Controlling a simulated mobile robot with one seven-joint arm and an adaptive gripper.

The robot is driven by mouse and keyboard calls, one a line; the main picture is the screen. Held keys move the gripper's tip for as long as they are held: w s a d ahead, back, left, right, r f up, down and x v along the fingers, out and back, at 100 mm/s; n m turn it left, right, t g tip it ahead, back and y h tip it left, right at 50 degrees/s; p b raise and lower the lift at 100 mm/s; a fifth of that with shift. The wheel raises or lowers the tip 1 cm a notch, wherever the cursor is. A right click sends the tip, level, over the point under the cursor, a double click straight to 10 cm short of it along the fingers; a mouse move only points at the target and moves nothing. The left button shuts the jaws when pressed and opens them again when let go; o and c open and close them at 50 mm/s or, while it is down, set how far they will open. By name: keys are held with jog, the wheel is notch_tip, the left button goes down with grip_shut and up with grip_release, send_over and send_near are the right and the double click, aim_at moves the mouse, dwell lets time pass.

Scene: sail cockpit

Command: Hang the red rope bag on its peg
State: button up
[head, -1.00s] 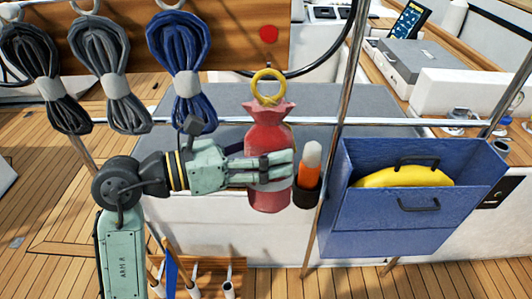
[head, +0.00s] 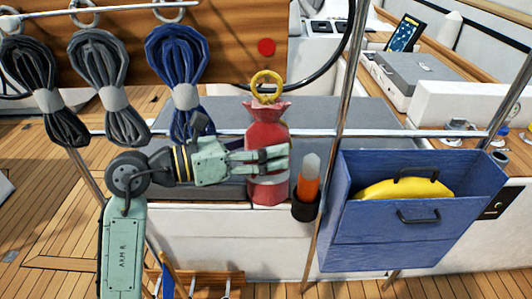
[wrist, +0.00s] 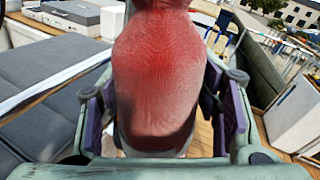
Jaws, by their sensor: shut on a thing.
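The red rope bag (head: 267,135) hangs upright in my gripper (head: 270,158), with a yellow ring (head: 266,85) at its tied top. My gripper is shut around the bag's middle from the left. In the wrist view the bag's red body (wrist: 158,80) fills the space between the fingers. A round red mark (head: 266,47) is on the wooden board (head: 235,30), above the ring with a gap between them. I cannot make out a peg's shape there; the ring is apart from the red mark.
Black, grey and blue rope coils (head: 185,85) hang from rings at the left. A steel rail (head: 400,133) crosses behind the bag. An orange-handled tool (head: 308,185) in a holder and a blue box (head: 400,235) with a yellow thing inside stand right of the bag.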

jog(key=shift+w+f+p, duration=0.15)
jog(key=shift+w+f, duration=0.1)
jog(key=shift+w, duration=0.95)
jog(key=shift+w+f+p, duration=0.15)
jog(key=shift+w+f, duration=0.1)
jog(key=shift+w, duration=0.95)
jog(key=shift+f, duration=0.1)
jog(key=o, duration=1.6)
jog(key=shift+c, duration=0.2)
